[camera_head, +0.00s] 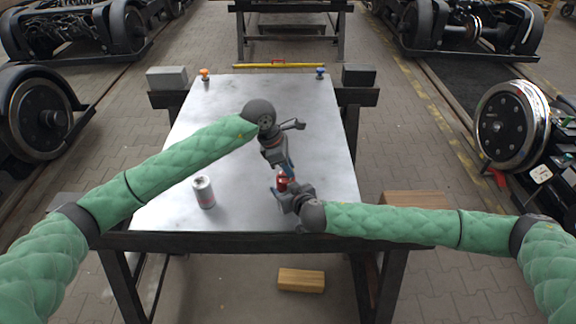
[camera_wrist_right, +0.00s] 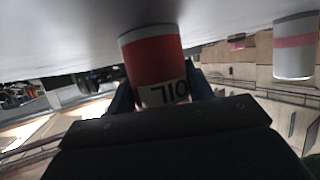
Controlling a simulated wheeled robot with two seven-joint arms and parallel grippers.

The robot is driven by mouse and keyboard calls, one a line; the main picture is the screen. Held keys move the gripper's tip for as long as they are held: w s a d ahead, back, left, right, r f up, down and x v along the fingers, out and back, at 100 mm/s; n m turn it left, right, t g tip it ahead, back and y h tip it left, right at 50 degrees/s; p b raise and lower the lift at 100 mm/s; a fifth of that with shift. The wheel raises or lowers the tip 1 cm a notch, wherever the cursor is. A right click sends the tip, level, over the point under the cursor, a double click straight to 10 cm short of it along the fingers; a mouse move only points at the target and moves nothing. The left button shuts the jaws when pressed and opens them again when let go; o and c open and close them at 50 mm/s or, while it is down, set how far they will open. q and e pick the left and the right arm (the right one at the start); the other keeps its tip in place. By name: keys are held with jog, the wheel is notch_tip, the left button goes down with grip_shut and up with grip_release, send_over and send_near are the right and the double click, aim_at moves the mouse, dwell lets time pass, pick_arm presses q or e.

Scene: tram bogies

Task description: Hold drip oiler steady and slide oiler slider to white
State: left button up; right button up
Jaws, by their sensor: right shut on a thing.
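The drip oiler is a red can (camera_head: 282,183) on the metal table, near its front edge. It also shows in the right wrist view, upside down, as a red can (camera_wrist_right: 155,65) with a white OIL label. My right gripper (camera_head: 279,191) is shut on this can, with dark blue fingers on both sides of it. My left gripper (camera_head: 287,168) points down just above and behind the can; whether it touches the can's top cannot be told. Its finger opening is too small to make out. The oiler slider and any white mark are hidden or too small to see.
A white and grey can (camera_head: 204,192) stands on the table (camera_head: 230,105) to the left, also in the right wrist view (camera_wrist_right: 295,50). An orange-topped item (camera_head: 205,74) and a blue-topped item (camera_head: 320,73) stand at the back corners.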

pick_arm(q)
grip_shut()
jog(key=shift+w+a, duration=0.1)
jog(key=shift+a, duration=1.5)
jog(key=o, duration=0.7)
grip_release()
jog(key=shift+c, duration=0.2)
jog(key=v, duration=1.2)
jog(key=shift+d, duration=0.1)
